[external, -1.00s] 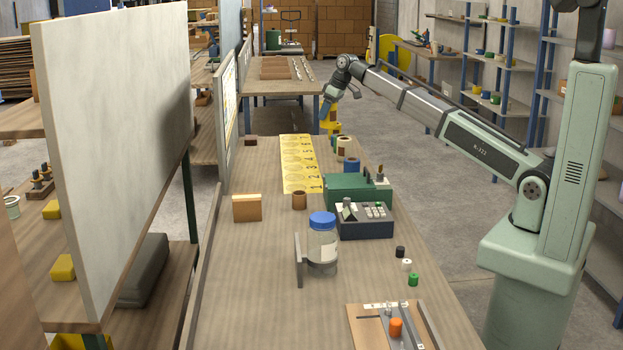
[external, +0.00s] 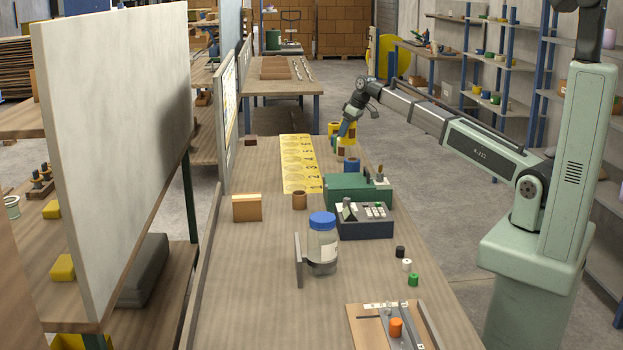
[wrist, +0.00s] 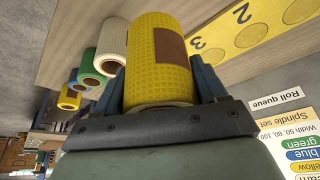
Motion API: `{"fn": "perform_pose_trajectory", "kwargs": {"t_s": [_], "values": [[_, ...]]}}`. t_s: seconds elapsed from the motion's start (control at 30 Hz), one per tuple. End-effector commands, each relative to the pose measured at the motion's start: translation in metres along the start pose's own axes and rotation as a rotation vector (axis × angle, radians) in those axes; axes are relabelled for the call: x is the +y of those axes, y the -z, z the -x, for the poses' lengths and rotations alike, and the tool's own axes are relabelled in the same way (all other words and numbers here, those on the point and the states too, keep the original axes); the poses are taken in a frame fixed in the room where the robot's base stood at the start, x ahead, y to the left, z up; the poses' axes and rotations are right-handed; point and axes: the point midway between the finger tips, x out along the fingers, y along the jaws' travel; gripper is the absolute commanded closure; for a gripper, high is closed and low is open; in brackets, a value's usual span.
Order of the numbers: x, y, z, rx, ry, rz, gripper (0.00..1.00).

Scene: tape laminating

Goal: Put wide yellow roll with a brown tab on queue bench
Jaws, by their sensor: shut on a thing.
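My gripper (wrist: 165,95) is shut on the wide yellow roll (wrist: 158,55), which has a brown tab (wrist: 172,48) on its side. In the external view my gripper (external: 345,131) holds the roll (external: 349,130) over the far right of the bench (external: 262,275), close above the standing rolls. Whether the held roll touches the bench is unclear. A yellow strip with numbered circles (external: 300,163) lies on the bench, left of the roll. It also shows in the wrist view (wrist: 238,35), beside a "Roll queue" label (wrist: 278,107).
A cream roll (wrist: 112,42), a green roll (wrist: 90,68) and other rolls stand in a row beside the held one. A blue roll (external: 351,166) and green machine (external: 345,190) stand nearer. A blue-lidded jar (external: 322,245) is mid-bench. The left front of the bench is clear.

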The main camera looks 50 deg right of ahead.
Motion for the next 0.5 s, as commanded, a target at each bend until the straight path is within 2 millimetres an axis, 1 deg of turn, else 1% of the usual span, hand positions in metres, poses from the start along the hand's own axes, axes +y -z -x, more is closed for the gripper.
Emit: {"fn": "perform_pose_trajectory", "kwargs": {"t_s": [0.23, 0.5], "values": [[0.0, -0.009, -0.021, 0.0, 0.0, 0.0, 0.62], [0.0, -0.025, -0.059, 0.0, 0.0, -0.001, 0.62]]}}
